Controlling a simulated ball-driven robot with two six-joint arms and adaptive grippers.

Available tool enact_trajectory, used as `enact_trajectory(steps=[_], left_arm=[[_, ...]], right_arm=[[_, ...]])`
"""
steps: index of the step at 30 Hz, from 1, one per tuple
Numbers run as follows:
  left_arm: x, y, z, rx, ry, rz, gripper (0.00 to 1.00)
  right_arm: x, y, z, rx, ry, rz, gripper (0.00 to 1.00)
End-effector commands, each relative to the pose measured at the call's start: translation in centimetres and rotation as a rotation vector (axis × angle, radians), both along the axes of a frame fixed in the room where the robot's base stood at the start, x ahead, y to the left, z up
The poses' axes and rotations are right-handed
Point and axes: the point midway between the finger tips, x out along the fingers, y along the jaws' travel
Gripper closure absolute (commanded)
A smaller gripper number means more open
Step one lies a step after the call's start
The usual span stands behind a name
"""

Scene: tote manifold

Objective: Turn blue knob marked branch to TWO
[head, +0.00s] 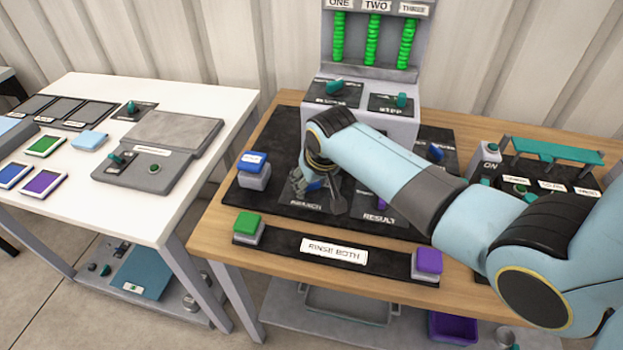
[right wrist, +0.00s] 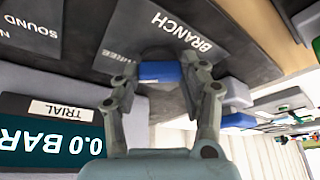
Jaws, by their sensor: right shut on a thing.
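The blue knob (right wrist: 160,71) sits on the dark plate marked BRANCH (right wrist: 183,33). In the right wrist view the picture is upside down and a THREE mark shows beside the knob. My right gripper (right wrist: 157,68) is shut on the blue knob, one finger on each side. In the head view my right gripper (head: 318,187) is over the BRANCH plate (head: 306,206), and its fingers and wrist hide most of the knob. I cannot read the knob's pointing direction. My left gripper is not in view.
A grey tower (head: 370,75) with green columns under ONE, TWO and THREE stands behind. A blue-topped button (head: 253,165), a green button (head: 248,225) and a purple button (head: 427,262) surround the panel. A RESULT plate (head: 380,216) is close right. A white table (head: 215,105) stands left.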

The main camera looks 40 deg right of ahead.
Motion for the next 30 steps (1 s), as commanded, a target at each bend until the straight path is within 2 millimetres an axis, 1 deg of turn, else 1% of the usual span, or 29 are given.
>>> enact_trajectory(steps=[1, 6, 12, 21, 30], left_arm=[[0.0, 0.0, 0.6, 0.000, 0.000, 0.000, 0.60], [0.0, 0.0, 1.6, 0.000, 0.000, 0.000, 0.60], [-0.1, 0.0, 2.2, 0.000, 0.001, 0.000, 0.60], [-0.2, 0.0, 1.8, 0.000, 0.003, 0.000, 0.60], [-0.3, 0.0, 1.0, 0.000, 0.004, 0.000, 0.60]], right_arm=[[0.0, -0.1, 0.3, -0.001, 0.001, 0.031, 0.88], [0.0, -0.3, 0.3, -0.001, 0.001, 0.172, 0.88], [0.1, -0.4, 0.2, -0.001, -0.001, 0.361, 0.88], [0.1, -0.5, 0.0, -0.001, -0.002, 0.633, 0.88], [0.2, -0.6, -0.1, -0.001, -0.002, 0.830, 0.88]])
